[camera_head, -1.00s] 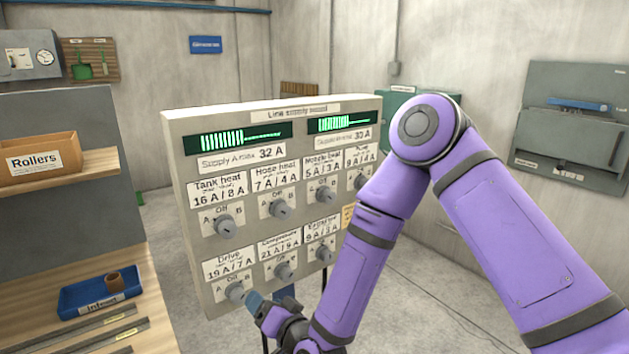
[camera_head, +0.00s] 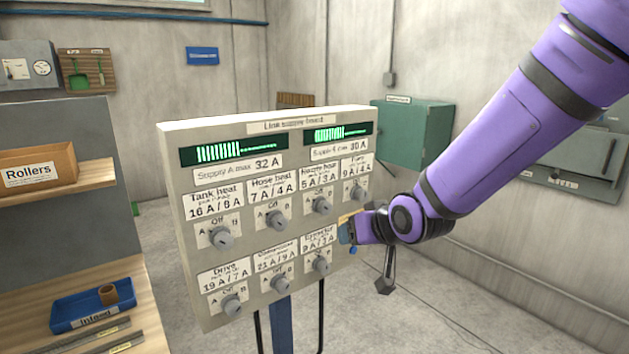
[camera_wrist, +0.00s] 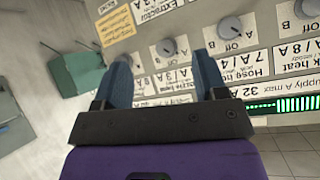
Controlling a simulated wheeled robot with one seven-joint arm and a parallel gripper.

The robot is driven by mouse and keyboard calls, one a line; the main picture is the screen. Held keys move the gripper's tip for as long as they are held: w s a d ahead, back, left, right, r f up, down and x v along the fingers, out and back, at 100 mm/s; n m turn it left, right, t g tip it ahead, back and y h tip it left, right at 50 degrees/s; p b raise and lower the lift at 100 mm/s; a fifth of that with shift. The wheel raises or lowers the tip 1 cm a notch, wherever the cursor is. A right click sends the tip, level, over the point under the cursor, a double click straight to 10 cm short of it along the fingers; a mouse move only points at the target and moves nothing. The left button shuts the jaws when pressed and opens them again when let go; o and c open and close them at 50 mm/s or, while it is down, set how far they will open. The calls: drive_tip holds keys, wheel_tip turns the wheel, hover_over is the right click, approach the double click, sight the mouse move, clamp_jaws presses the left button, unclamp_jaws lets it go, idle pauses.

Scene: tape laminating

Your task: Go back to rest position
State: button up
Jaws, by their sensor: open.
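My gripper (camera_head: 345,230) is at the right edge of the line supply board (camera_head: 180,165), apart from its knobs as far as I can tell. In the wrist view, my gripper (camera_wrist: 164,80) shows two blue fingers spread apart with nothing held between them. The board is a pale panel with labelled rotary knobs in two rows, including the Tank heat knob (camera_head: 221,237) and the Drive knob (camera_head: 232,304). Two green bar displays, Supply A (camera_head: 235,149) and Supply B (camera_head: 338,133), are lit at the top. My purple arm reaches in from the upper right.
A wooden shelf unit at the left holds a Rollers box (camera_head: 38,166) and a blue Infeed tray (camera_head: 92,306). A green cabinet (camera_head: 415,135) hangs on the wall behind the board. The floor right of the board is open.

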drive_tip(key=s+d+r+m+g+h, duration=0.1)
drive_tip(key=s+d+r+g+h, duration=0.1)
drive_tip(key=s+d+r, duration=0.4)
drive_tip(key=s+d+r+m+g+h, duration=0.2)
drive_tip(key=s+d+r, duration=0.4)
drive_tip(key=s+d, duration=0.9)
drive_tip(key=s, duration=0.5)
drive_tip(key=shift+r+h, duration=0.2)
drive_tip(key=shift+h, duration=0.2)
